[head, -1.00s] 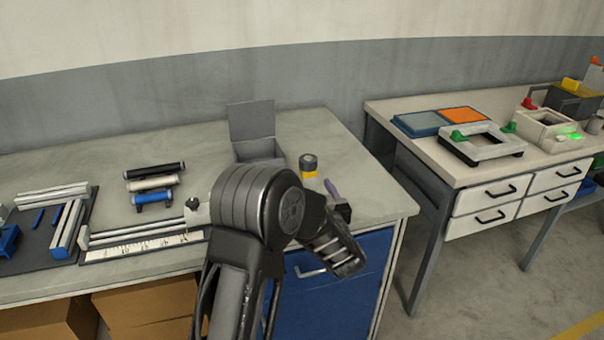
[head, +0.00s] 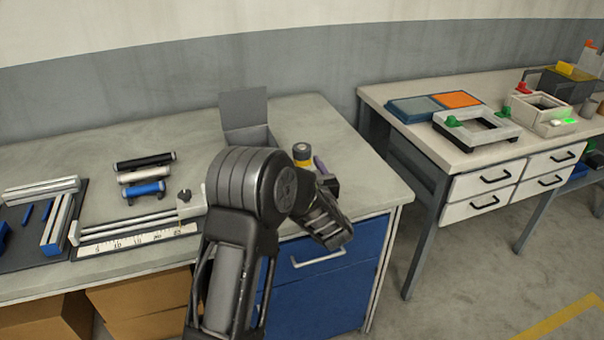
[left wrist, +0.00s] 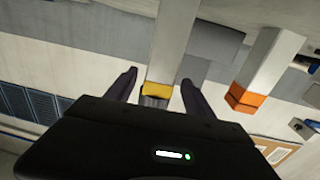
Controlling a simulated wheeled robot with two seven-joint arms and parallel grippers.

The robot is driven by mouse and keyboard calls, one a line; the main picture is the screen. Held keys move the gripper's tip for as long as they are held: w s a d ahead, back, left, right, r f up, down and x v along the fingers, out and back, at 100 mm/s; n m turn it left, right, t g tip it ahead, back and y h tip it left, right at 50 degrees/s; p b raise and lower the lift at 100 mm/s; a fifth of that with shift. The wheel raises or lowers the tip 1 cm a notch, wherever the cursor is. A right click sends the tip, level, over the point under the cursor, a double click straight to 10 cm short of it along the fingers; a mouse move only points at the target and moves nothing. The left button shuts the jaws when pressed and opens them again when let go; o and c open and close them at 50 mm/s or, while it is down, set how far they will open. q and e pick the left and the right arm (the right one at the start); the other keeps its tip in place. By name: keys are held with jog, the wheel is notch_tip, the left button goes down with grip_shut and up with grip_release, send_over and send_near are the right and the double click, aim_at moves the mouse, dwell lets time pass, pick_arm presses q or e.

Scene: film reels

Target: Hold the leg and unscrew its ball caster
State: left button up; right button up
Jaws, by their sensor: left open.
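My left arm rises in the middle of the head view, and its dark gripper end (head: 325,222) hangs over the bench's front edge. In the left wrist view the left gripper (left wrist: 157,93) is open, with its two dark fingers apart. A distant pale column with a yellow band (left wrist: 157,90) shows behind the gap; nothing is held. No leg with a ball caster can be made out for sure. Light rails (head: 125,228) lie by a ruler strip on the bench, with a block and black knob (head: 185,195) at their right end. My right gripper is not in view.
On the bench (head: 60,160) are black, pale and blue rollers (head: 147,188), a dark tray of bars (head: 22,225), a grey open box (head: 245,110) and a yellow-black cylinder (head: 302,153). A second table (head: 380,95) with drawers stands right, across a floor gap.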

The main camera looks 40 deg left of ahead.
pick_arm(q)
jog(key=x, duration=0.2)
jog(key=p+x, duration=0.1)
jog(key=x, duration=0.2)
jog(key=shift+w+f+p, duration=0.1)
jog(key=shift+f+p, duration=0.1)
jog(key=shift+p, duration=0.1)
dwell(0.4)
grip_shut()
dwell(0.5)
jog(key=shift+r, duration=0.1)
